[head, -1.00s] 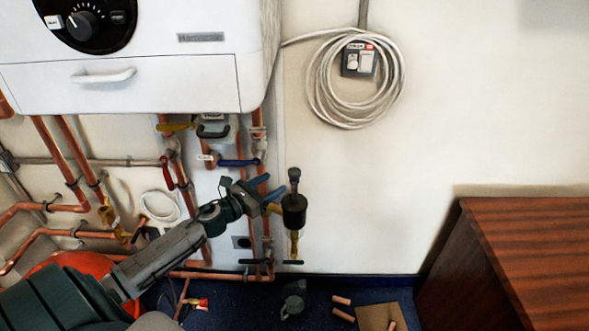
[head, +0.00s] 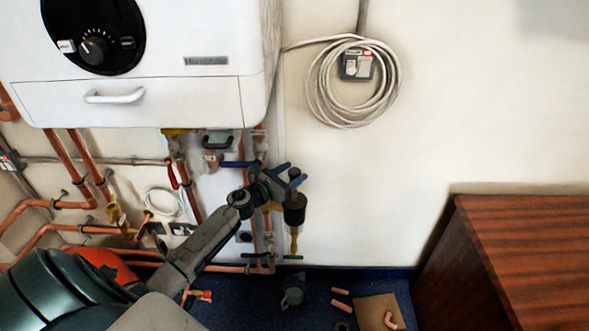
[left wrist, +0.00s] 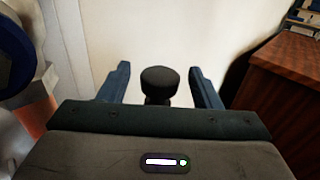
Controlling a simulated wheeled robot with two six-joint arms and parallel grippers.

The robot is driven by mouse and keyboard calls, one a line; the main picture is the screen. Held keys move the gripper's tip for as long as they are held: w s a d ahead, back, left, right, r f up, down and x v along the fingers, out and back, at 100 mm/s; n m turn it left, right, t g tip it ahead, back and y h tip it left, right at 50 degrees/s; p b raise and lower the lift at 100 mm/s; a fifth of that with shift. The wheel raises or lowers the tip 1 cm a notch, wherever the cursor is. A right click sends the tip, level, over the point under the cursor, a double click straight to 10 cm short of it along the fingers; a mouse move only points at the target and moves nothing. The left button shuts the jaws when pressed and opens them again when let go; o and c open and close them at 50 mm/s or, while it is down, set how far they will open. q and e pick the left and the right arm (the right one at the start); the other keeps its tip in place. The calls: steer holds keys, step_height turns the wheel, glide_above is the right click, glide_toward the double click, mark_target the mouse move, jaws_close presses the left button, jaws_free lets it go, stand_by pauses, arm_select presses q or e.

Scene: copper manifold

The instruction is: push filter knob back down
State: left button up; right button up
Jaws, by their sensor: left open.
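The magnetic-looking filter (head: 294,212) is a dark cylinder with a brass fitting below, on the pipework under the boiler's right side. Its black knob (left wrist: 159,80) shows in the left wrist view, between and a little beyond the two blue fingers. My left gripper (head: 290,174) is open, with its fingertips at the top of the filter. In the left wrist view the left gripper (left wrist: 159,82) has a finger on each side of the knob, with a gap on both sides. The knob's lower part is hidden behind the gripper body. My right gripper is not in view.
The white boiler (head: 215,95) hangs above on the left. Copper pipes (head: 90,165) and a blue lever (head: 240,164) lie close to my arm. A coiled cable (head: 322,95) hangs on the wall. A wooden cabinet (head: 520,250) stands right. The wall between is clear.

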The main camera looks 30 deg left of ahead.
mark_target(294, 199)
arm_select(q)
steer(key=shift+w+d, duration=0.2)
steer(key=shift+w, duration=0.45)
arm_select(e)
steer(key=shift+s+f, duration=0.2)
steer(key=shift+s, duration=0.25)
arm_select(q)
jaws_close()
steer(key=shift+f, duration=0.15)
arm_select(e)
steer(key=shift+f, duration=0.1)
arm_select(q)
step_height(294, 199, down, 2)
steer(key=b, duration=0.2)
steer(key=shift+f+b, duration=0.25)
steer(key=shift+b, duration=0.15)
step_height(294, 199, down, 2)
steer(key=shift+b, duration=1.05)
step_height(294, 199, down, 4)
steer(key=b, duration=0.4)
steer(key=shift+r, duration=0.1)
steer(key=shift+s, duration=0.1)
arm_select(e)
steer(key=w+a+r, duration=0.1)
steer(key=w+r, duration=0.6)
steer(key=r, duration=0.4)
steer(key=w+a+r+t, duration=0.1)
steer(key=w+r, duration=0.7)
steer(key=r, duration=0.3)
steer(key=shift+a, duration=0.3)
